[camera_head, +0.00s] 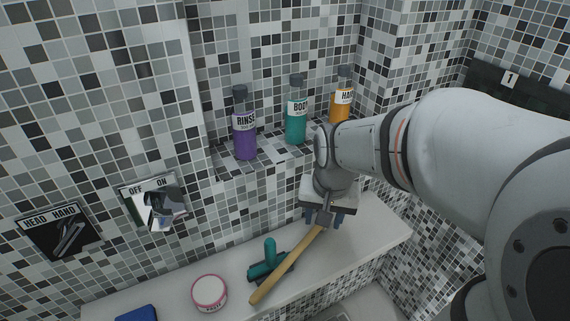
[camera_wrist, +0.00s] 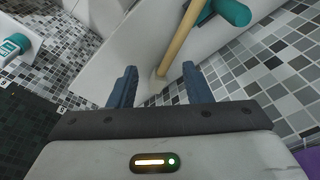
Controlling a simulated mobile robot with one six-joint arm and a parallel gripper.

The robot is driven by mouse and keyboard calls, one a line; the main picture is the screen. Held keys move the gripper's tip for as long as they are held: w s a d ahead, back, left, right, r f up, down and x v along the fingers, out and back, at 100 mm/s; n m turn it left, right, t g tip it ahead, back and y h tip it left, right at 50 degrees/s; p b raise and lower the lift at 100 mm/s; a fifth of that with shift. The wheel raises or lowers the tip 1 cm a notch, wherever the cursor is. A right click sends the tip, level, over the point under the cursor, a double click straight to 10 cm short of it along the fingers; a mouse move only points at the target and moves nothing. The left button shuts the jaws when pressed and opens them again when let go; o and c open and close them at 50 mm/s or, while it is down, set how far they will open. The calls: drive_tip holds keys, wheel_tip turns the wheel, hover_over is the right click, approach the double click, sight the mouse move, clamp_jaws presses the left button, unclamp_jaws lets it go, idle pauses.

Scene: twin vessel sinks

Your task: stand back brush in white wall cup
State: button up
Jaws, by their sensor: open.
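The back brush (camera_head: 285,268) lies on the white ledge, its long wooden handle slanting up to the right toward my gripper. My gripper (camera_head: 325,222) is open above the ledge, over the brush's far end, pointing down. In the wrist view the wooden handle (camera_wrist: 178,45) runs down from the top, and its near end shows between my two open fingers (camera_wrist: 158,78). I cannot tell how far below the fingertips it is. My gripper hides part of that end in the head view. I cannot make out the white wall cup in either view.
A teal-handled item (camera_head: 270,258) lies close beside the handle on the ledge (camera_head: 360,235). A round pink-rimmed tin (camera_head: 209,292) and a blue block (camera_head: 137,314) are farther left. Purple (camera_head: 245,135), teal (camera_head: 296,118) and orange (camera_head: 341,103) bottles stand in the tiled niche behind my gripper.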

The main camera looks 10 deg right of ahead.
sight(312, 232)
drive_tip(key=w+f+m, duration=0.2)
drive_tip(key=w+f, duration=0.1)
drive_tip(key=f, duration=0.1)
drive_tip(key=w+f+m+g, duration=0.1)
drive_tip(key=w+f+m, duration=0.1)
drive_tip(key=w+f, duration=0.2)
drive_tip(key=shift+w+d+m+g, duration=0.1)
drive_tip(key=shift+w+m+g, duration=0.2)
drive_tip(key=shift+w+f, duration=0.15)
drive_tip(key=shift+f, duration=0.2)
wheel_tip(312, 232, down, 8)
drive_tip(key=shift+r+p, duration=0.15)
drive_tip(key=shift+p, duration=0.6)
clamp_jaws()
